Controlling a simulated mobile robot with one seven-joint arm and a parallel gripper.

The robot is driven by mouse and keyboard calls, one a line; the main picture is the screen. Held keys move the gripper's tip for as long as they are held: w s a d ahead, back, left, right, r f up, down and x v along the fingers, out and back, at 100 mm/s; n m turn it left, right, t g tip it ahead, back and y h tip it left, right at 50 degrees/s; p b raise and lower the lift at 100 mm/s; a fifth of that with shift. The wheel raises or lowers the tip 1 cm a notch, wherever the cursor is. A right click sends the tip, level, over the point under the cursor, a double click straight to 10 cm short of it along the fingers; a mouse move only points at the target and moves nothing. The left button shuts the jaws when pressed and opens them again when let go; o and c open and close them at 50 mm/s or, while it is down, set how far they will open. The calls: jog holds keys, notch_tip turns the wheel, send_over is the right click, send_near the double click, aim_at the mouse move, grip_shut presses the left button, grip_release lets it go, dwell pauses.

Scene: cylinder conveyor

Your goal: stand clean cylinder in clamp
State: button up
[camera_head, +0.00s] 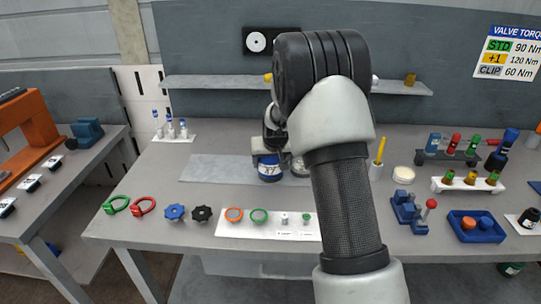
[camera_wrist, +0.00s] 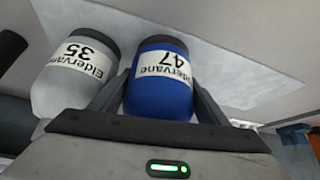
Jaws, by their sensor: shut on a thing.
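A blue cylinder (camera_head: 268,169) labelled Eldervane stands on the grey mat at the back of the middle table; its number reads 47 in the wrist view (camera_wrist: 160,88). My gripper (camera_wrist: 163,95) is shut on it, one finger on each side. A pale grey cylinder (camera_wrist: 75,75), labelled Eldervane 35, stands close beside it, just outside one finger; it is partly hidden by my arm in the head view (camera_head: 299,167). A blue fixture with a red ball handle (camera_head: 408,212), possibly the clamp, stands on the right. Another blue vise-like block (camera_head: 87,133) is on the left table.
A grey mat (camera_head: 215,170) has bare room left of the cylinders. A white strip with rings and small parts (camera_head: 250,232) lies at the front edge. Racks of vials (camera_head: 460,150) and a blue tray (camera_head: 493,238) crowd the right. A shelf (camera_head: 210,83) runs behind.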

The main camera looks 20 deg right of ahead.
jog(key=shift+w+r, duration=0.1)
jog(key=shift+r, duration=0.15)
jog(key=shift+f, duration=0.15)
jog(key=o, duration=1.6)
jog(key=shift+f, duration=0.25)
jog(key=shift+o, duration=0.9)
jog(key=shift+r, duration=0.1)
